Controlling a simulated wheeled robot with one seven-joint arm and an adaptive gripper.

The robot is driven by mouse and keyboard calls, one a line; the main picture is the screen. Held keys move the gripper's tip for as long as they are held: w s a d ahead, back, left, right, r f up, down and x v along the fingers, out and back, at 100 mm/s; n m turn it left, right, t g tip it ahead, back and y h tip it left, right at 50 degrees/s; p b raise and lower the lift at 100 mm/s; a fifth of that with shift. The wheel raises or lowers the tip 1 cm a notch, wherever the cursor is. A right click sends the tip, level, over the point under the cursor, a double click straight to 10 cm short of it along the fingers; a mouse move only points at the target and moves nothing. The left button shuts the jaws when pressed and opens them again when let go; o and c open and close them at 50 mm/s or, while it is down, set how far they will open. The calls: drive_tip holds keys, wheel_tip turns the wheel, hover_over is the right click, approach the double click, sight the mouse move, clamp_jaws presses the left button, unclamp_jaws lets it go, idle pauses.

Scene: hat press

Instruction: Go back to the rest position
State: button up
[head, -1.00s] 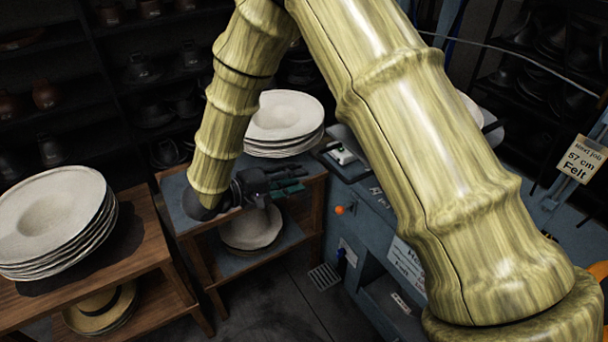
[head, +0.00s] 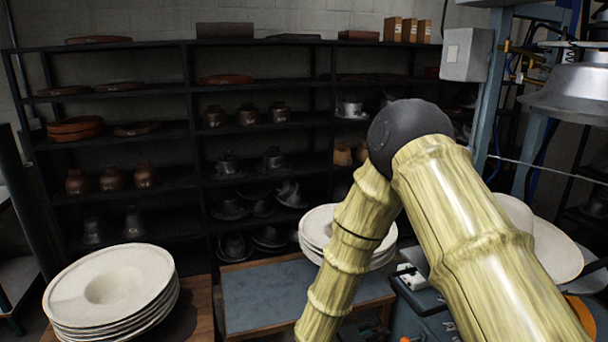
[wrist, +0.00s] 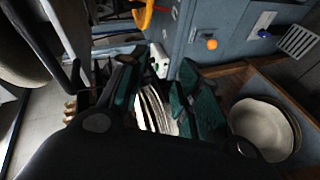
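My gripper (wrist: 158,90) shows in the wrist view with its dark green fingers apart and nothing held between them. A stack of pale hats (wrist: 153,108) shows through the gap, beyond the fingers. In the head view my bamboo-patterned arm is bent at a dark elbow, and its forearm runs down to the bottom edge. The gripper itself is not clearly seen there. A stack of white felt hats (head: 318,226) on the blue-topped table (head: 265,298) is partly hidden behind my forearm.
Another white hat stack (head: 112,290) stands on a wooden table at lower left. Dark shelves (head: 190,165) with hat moulds line the back wall. The press (head: 575,90) is at right. A pale hat (wrist: 265,128) lies on a lower shelf beside the gripper in the wrist view.

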drive_tip(key=s+d+f+g+y+b, duration=0.1)
drive_tip(key=s+f+y, duration=0.25)
drive_tip(key=f, duration=0.45)
drive_tip(key=s+d+f+m+y+b, duration=0.1)
drive_tip(key=s+f+y+b, duration=0.1)
drive_tip(key=s+f, duration=0.45)
drive_tip(key=s+d+f+g+y+b, duration=0.1)
drive_tip(key=s+d+f+y, duration=0.15)
drive_tip(key=f, duration=0.65)
drive_tip(key=s+f+m+g+y+b, duration=0.1)
drive_tip(key=s+f+g, duration=0.2)
drive_tip(key=s, duration=0.8)
drive_tip(key=s+f+m+g+y+b, duration=0.1)
drive_tip(key=s+f, duration=0.4)
drive_tip(key=s, duration=0.7)
drive_tip(key=shift+s+d+f+m+g+y, duration=0.3)
drive_tip(key=shift+m+g+y, duration=0.1)
drive_tip(key=shift+g+y, duration=0.5)
